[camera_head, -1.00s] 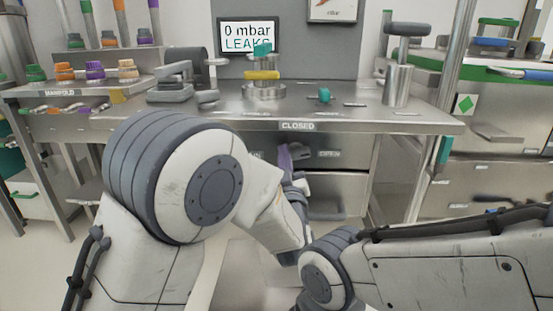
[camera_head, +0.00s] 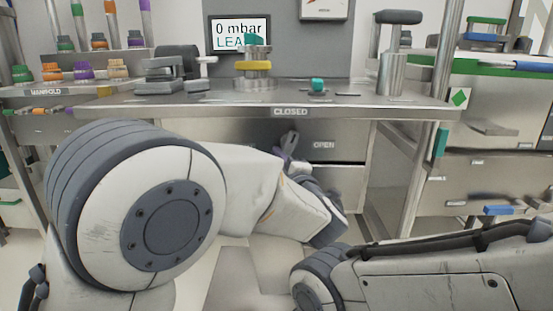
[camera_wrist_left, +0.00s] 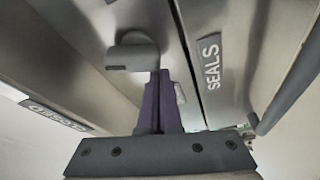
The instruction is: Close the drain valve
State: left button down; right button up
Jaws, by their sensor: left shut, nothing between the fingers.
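The drain valve appears as a grey rounded handle (camera_wrist_left: 132,52) on the bench's front panel in the left wrist view. In the head view it is small and hard to separate from my fingers, below the CLOSED label (camera_head: 290,112) and left of the OPEN label (camera_head: 323,145). My left gripper (camera_head: 290,147) has its purple fingers together and empty. In the left wrist view its fingertips (camera_wrist_left: 160,76) are right beside the handle's end; I cannot tell whether they touch. The handle's exact angle is unclear. My right gripper is out of view; only its arm shows.
A drawer labelled SEALS (camera_wrist_left: 212,75) lies beside the valve panel. The steel bench top (camera_head: 210,103) carries a yellow-ringed fitting (camera_head: 254,66), a teal knob (camera_head: 318,84) and a tall grey-handled cylinder (camera_head: 392,72). A screen (camera_head: 238,32) reads 0 mbar.

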pick_arm(q)
jog(key=shift+d+f+n+g+b, duration=0.2)
jog(key=shift+n+g, duration=0.1)
jog(key=shift+n, duration=0.5)
jog(key=shift+d+f+n+g+b, duration=0.1)
jog(key=shift+f+n+g+b, duration=0.15)
jog(key=shift+n, duration=0.55)
jog(key=shift+r, duration=0.1)
jog(key=shift+s, duration=0.1)
